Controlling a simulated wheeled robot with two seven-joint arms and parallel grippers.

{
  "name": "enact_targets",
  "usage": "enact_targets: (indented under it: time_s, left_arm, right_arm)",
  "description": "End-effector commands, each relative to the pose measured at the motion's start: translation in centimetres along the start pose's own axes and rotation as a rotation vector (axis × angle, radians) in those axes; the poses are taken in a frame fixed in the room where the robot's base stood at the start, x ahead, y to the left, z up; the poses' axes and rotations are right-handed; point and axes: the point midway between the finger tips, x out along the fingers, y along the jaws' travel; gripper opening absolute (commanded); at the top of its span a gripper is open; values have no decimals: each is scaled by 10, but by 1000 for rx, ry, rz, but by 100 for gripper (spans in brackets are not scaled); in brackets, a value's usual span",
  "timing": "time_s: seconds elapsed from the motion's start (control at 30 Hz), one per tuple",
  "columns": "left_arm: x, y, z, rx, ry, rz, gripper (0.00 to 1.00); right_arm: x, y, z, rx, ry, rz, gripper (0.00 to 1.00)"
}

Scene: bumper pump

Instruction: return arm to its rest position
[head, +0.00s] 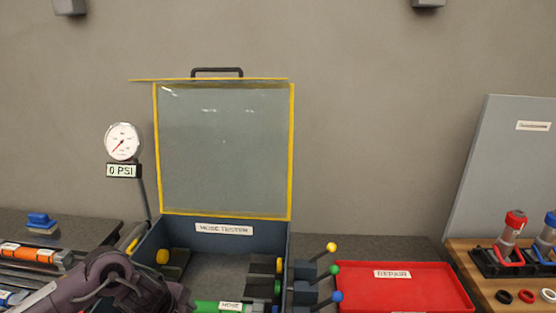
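One of my arms (105,275) reaches in from the lower left, in front of the hose tester box (145,262). Its gripper cannot be made out; the visible part ends at the bottom edge of the view. My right arm and gripper are not in view. The hose tester's clear lid (224,150) with a yellow frame stands open. A green hose (207,307) with a "HOSE" label lies at the box's lower front, partly cut off by the frame edge. A gauge (122,142) beside the box has a "0 PSI" plate (121,171).
Levers with yellow (331,247), green (334,267) and blue (337,296) knobs stand right of the box. A red "REPAIR" tray (395,291) lies further right. A wooden board (490,294) holds red and blue-topped fittings. An orange hose (32,253) lies at the left.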

Motion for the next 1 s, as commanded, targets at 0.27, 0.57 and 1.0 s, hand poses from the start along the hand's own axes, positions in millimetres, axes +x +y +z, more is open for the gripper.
enact_targets:
  time_s: [0.27, 0.57, 1.0]
  left_arm:
    - [15, 2, -122, -83, 164, -200, 59]
    - [-24, 17, -170, -623, 220, -344, 59]
    - [-49, 123, -89, -1345, -29, -161, 59]
  right_arm:
    - [0, -8, 6, -3, -8, -10, 36]
    - [0, -17, 5, -2, -7, -21, 36]
    - [0, -11, 6, -3, -8, -14, 36]
